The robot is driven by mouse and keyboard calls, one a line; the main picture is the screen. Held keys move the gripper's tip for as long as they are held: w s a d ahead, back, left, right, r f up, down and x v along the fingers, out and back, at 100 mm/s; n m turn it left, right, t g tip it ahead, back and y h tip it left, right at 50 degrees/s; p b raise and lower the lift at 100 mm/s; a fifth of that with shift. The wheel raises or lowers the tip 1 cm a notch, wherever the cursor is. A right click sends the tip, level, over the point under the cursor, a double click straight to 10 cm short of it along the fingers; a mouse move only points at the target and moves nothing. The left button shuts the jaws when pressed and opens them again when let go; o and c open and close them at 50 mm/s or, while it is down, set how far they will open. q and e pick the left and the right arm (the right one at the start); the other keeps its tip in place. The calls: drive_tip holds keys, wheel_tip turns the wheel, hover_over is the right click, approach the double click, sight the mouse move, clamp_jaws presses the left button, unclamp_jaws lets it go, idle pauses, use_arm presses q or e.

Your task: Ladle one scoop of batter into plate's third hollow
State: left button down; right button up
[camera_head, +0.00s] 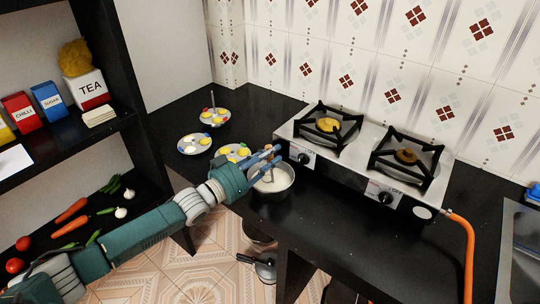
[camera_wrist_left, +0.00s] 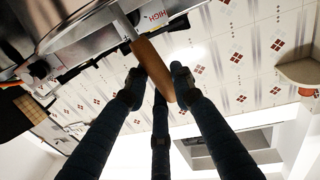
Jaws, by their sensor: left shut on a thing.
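My left gripper (camera_head: 268,160) is over the rim of a metal pot (camera_head: 287,190) on the black counter. In the left wrist view my left gripper (camera_wrist_left: 158,78) is shut on the brown handle of a ladle (camera_wrist_left: 152,68). The ladle's metal shaft runs up toward the pot (camera_wrist_left: 85,25); its bowl is hidden. Pale batter (camera_head: 272,181) shows inside the pot. Plates with coloured contents stand left of the pot: a near one (camera_head: 223,153) partly behind the gripper, a left one (camera_head: 182,149) and a back one (camera_head: 203,121). Their separate hollows are too small to tell apart.
A two-burner stove (camera_head: 352,160) stands right of the pot, with an orange hose (camera_head: 468,255) at its right end. A shelf (camera_head: 70,137) with a tea box (camera_head: 88,90) and vegetables is at the left. The counter front right of the pot is clear.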

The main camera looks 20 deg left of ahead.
use_arm(q)
drive_tip(key=shift+r+p, duration=3.3)
drive_tip(key=shift+r, duration=0.8)
